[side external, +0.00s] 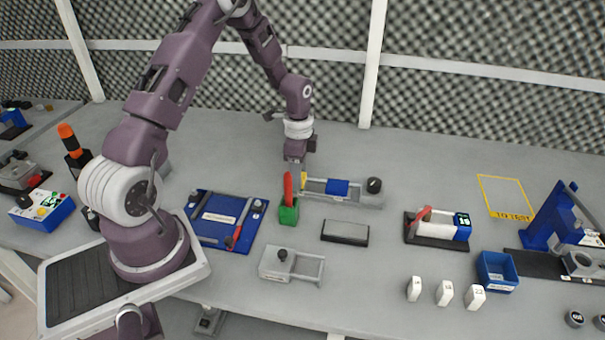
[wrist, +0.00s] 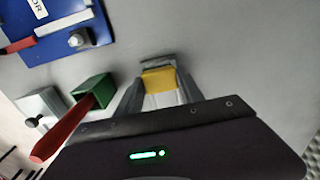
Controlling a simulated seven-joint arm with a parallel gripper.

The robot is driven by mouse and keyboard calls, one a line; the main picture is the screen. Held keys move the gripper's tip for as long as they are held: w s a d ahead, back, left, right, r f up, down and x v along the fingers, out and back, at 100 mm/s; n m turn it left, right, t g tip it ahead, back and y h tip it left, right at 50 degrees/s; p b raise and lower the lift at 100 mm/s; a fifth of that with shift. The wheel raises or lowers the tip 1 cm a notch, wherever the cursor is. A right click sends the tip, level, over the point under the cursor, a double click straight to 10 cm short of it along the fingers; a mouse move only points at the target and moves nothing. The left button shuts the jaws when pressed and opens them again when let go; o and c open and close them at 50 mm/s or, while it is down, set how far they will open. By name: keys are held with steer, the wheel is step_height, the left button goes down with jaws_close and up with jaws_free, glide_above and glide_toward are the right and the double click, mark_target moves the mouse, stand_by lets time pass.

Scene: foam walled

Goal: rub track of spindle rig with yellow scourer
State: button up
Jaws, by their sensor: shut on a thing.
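My gripper (side external: 300,172) points down and is shut on the yellow scourer (side external: 304,180). In the wrist view the scourer (wrist: 159,80) shows between the two grey fingers. A long grey rig (side external: 372,201) with a track, a blue block (side external: 338,187) and a black knob (side external: 374,185) at its right end lies along the bench; it looks like the spindle rig. My gripper is at this rig's left end. I cannot tell whether the scourer touches the track. The wrist view does not clearly show the rig's blue block or knob.
A green block with a red handle (side external: 289,213) stands close to my gripper, also in the wrist view (wrist: 93,88). A blue tool board (side external: 222,240) lies left. A smaller grey fixture (side external: 291,265) and a dark pad (side external: 345,233) lie in front. Bench right of the rig is partly clear.

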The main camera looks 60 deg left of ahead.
steer(key=shift+s+a, duration=0.6)
steer(key=shift+s+a+r, duration=0.1)
steer(key=shift+r, duration=0.1)
step_height(320, 180, up, 8)
steer(key=shift+f, duration=0.1)
stand_by(0.3)
